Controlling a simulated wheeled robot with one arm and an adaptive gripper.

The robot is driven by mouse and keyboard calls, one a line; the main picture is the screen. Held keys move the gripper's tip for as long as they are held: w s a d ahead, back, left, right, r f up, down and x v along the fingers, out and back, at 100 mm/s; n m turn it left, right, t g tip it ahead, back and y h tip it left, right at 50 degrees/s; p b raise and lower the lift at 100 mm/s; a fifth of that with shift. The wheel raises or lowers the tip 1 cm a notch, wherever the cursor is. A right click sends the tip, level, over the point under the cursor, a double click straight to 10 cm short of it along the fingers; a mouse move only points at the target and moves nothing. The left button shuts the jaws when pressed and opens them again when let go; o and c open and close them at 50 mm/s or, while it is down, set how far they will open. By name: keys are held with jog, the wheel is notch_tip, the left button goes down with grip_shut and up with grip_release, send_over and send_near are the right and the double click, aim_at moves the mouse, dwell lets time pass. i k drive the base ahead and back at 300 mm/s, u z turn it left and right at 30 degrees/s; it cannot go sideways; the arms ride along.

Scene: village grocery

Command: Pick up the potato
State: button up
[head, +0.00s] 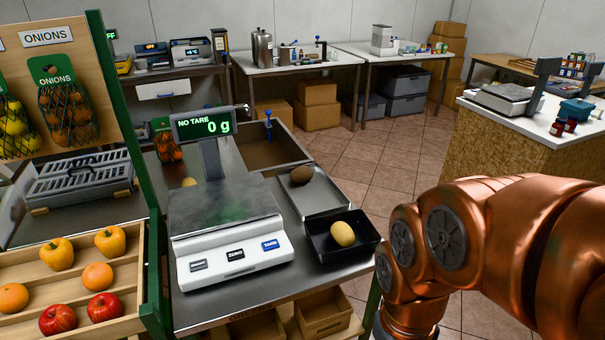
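A pale yellow, oval, potato-like item (343,234) lies in a small black tray (322,258) at the right front of the metal counter. A darker brown oval item (301,175), also potato-like, lies behind it on a flat metal surface. I cannot tell for certain from looks alone which of the two is the potato. Both lie free, with nothing touching them from above. My copper arm fills the lower right, to the right of the black tray. My gripper is out of the picture, so its fingers are hidden.
A scale (231,225) reading 0 g, its plate empty, stands left of the tray. Its display post (209,160) rises behind the plate. A wooden produce rack (120,267) with peppers and other produce stands at the left. Open tiled floor (385,160) lies beyond the counter.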

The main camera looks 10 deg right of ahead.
aim_at(301, 174)
jog(key=u, duration=0.65)
jog(key=i, duration=0.8)
jog(key=u, duration=0.4)
